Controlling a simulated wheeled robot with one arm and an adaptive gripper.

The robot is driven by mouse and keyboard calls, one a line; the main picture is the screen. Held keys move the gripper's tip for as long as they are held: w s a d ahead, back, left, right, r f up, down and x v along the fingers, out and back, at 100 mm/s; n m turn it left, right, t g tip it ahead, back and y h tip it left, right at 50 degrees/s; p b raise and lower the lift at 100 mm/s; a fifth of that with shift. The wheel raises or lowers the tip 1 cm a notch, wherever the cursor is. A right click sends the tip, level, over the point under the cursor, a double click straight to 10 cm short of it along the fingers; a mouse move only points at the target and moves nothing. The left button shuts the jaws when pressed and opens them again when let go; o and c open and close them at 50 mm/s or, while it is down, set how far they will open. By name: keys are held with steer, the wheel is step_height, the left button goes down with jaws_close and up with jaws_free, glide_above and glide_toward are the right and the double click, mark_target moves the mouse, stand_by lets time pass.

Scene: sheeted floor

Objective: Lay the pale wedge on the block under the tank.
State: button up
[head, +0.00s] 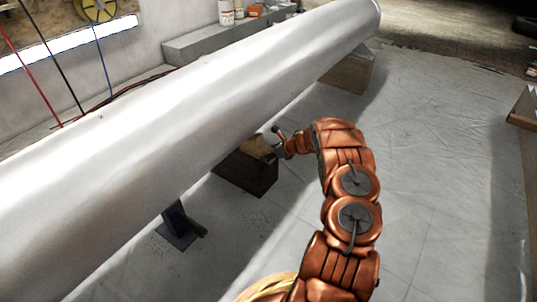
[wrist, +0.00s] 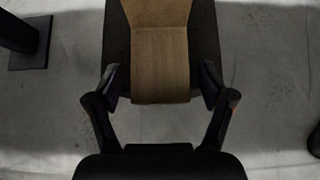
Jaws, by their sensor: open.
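The long white tank (head: 180,105) runs diagonally across the head view. A dark block (head: 245,177) stands on the floor under it; the block also shows in the wrist view (wrist: 118,45). The pale wedge (head: 258,147) appears to lie on top of the block, partly hidden by the tank and my gripper. In the wrist view the wedge (wrist: 160,65) is tan wood, its near end at the block's near edge. My gripper (wrist: 160,80) is open, one finger on each side of the wedge, with gaps visible; it shows small in the head view (head: 278,143).
A dark metal foot (head: 180,225) stands under the tank nearer the camera. A wooden support (head: 348,75) is under the far end. A grey ledge (head: 195,45) with containers runs behind. A wooden edge (head: 525,110) is at far right.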

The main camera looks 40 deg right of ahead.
steer(key=v, duration=1.1)
